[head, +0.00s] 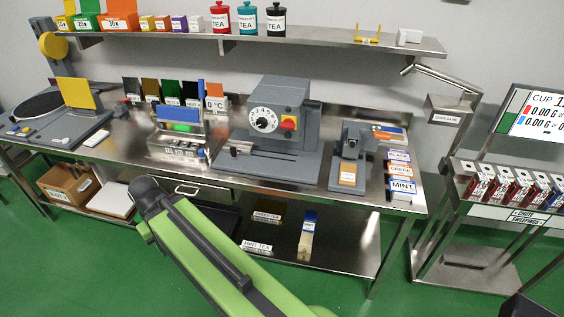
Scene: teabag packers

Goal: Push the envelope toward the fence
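A small tan, flat rectangular piece (347,174) lies at the front of a small dark grey device (353,146) on the right part of the steel bench. It could be the envelope, but it is too small to be sure. I cannot pick out the fence with certainty; part of the grey device stands just behind the tan piece. My green and black arm reaches up from the bottom middle toward the bench's front edge, left of the tan piece and well apart from it. My gripper does not show.
A grey machine with a round dial (264,119) stands left of the small device. Labelled blocks (401,188) sit at the bench's right end. A steel shelf (330,43) with tea canisters (247,20) runs above. A separate rack with a screen (537,115) stands right.

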